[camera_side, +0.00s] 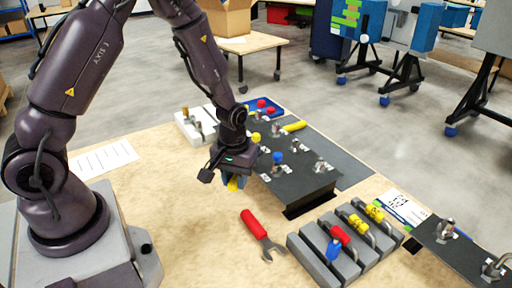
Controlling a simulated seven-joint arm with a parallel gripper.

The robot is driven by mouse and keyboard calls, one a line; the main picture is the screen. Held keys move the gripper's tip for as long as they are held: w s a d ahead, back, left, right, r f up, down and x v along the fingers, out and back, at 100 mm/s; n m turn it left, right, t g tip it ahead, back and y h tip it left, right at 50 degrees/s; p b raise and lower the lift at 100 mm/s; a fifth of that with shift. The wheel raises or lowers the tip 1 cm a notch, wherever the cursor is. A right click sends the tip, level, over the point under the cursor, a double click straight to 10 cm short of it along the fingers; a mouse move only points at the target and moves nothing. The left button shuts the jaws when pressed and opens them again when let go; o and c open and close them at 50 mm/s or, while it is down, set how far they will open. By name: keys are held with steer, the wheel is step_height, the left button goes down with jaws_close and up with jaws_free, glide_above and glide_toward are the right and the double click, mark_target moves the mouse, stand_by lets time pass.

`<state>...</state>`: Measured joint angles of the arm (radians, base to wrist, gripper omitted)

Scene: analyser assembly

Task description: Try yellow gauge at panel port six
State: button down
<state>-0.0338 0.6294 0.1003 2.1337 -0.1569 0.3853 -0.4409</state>
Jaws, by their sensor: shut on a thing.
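My gripper (235,182) points down just left of the dark panel and is shut on the yellow gauge (233,185). Only a small yellow part of the gauge shows between the fingers; its far end is hidden. The dark raised panel (300,187) carries several metal fittings with small white labels. One fitting has a blue cap (277,157), and yellow caps show near my wrist. The label numbers are too small to read, so I cannot tell which port is six. The gauge appears apart from the panel's ports.
A grey slotted rack (316,262) at the front holds red, blue and yellow handled tools. A red-handled wrench (256,229) lies beside it. A blue tray (262,104) and a white block (188,128) stand at the back. The wooden table left of the wrench is clear.

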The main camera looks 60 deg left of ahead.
steer(key=shift+s+d, duration=0.15)
steer(key=shift+s, duration=0.05)
step_height(320, 180, up, 10)
stand_by(0.5)
